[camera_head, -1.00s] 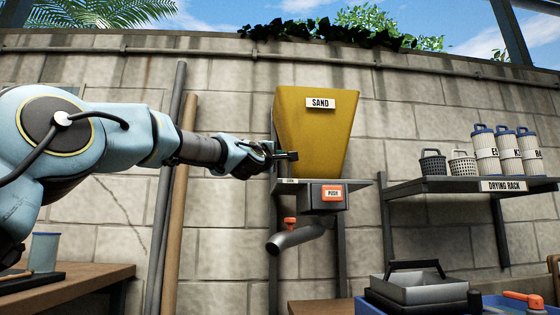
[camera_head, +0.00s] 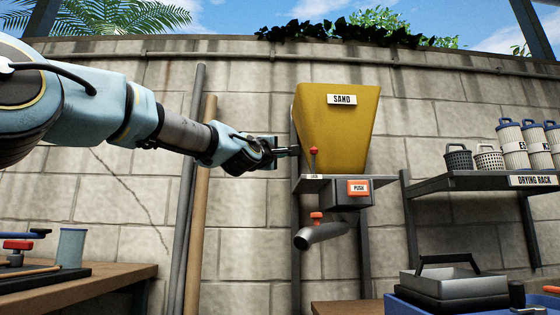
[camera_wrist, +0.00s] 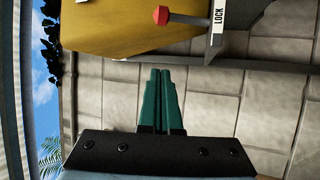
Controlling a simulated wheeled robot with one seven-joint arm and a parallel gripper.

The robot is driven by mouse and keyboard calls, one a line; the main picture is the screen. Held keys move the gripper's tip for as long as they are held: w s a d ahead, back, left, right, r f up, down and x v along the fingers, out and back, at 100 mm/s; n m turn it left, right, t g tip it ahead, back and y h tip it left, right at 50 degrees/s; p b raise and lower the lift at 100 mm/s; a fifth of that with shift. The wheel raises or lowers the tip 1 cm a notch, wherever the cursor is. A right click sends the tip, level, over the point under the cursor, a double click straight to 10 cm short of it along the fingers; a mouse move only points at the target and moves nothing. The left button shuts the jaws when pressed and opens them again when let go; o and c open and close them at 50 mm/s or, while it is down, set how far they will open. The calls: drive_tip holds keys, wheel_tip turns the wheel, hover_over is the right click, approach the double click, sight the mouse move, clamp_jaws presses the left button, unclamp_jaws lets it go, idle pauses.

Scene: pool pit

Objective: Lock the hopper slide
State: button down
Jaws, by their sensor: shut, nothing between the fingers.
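The yellow sand hopper (camera_head: 338,128) sits on a wall shelf. At its lower left, a short lever with a red knob (camera_head: 314,151) stands upright above a small white label (camera_head: 314,176). In the wrist view the red knob (camera_wrist: 161,15) and its rod show at the top, beside the label reading LOCK (camera_wrist: 217,20). My gripper (camera_head: 296,150) is shut and empty, at about knob height just left of the knob in the head view. In the wrist view its green fingertips (camera_wrist: 165,71) lie together, apart from the knob. The slide itself cannot be made out.
Under the shelf are an orange PUSH button (camera_head: 358,188) and a grey spout (camera_head: 322,236) with a red handle. Tall poles (camera_head: 198,200) stand behind my arm. The drying rack (camera_head: 490,181) holds baskets and canisters at right. A metal box (camera_head: 455,283) sits lower right.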

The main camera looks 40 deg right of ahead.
drive_tip(key=shift+v, duration=0.9)
